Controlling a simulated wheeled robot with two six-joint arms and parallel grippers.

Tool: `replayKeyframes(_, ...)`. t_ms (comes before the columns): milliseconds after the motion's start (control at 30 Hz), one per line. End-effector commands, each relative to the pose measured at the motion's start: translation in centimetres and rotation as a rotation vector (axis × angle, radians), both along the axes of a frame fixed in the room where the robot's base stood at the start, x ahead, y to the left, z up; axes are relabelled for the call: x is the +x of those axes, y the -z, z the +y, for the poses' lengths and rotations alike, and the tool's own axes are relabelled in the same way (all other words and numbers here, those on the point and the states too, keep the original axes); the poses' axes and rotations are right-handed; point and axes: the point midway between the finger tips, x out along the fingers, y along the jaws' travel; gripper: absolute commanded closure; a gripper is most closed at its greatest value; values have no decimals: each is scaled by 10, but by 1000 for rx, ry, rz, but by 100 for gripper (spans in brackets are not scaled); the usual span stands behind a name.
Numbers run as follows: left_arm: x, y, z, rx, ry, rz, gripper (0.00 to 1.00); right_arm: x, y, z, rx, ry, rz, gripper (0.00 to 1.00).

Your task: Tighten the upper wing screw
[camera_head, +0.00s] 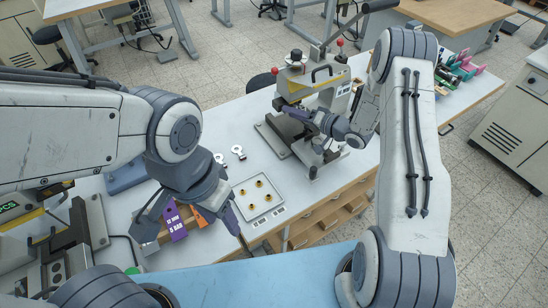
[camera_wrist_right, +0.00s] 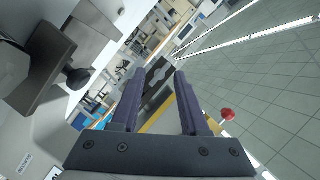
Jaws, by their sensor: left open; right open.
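The stamping machine (camera_head: 322,85) stands on the white table, with a long lever at its top. My right gripper (camera_head: 290,110) is at the front of the machine head, its fingers close to it. In the right wrist view the right gripper (camera_wrist_right: 160,100) has its two purple fingers apart with nothing held between them. A dark knob (camera_wrist_right: 77,78) on a dark bracket lies left of the fingers there; I cannot tell if it is the upper wing screw. In the head view the wing screw is not discernible. My left gripper (camera_head: 195,236) is open and empty over the table's front left.
A white tray (camera_head: 270,212) with several brass pieces lies in the middle of the table. Purple (camera_head: 177,224) and orange (camera_head: 204,214) pieces lie near my left gripper. Two metal pieces (camera_head: 238,152) lie behind the tray. A red ball (camera_wrist_right: 228,114) shows right of my right fingers.

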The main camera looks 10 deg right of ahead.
Motion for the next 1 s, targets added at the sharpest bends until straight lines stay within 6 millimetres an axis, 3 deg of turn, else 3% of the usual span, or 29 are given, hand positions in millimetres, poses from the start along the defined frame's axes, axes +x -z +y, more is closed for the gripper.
replayKeyframes(633, 0, 28, 0, 0, 0, 0, 50, -79, -24, -67, -42, 3, -17, 55)
replayKeyframes(1000, 0, 30, 0, 0, 0, 0, 50, -47, -35, -24, -434, 10, 9, 55)
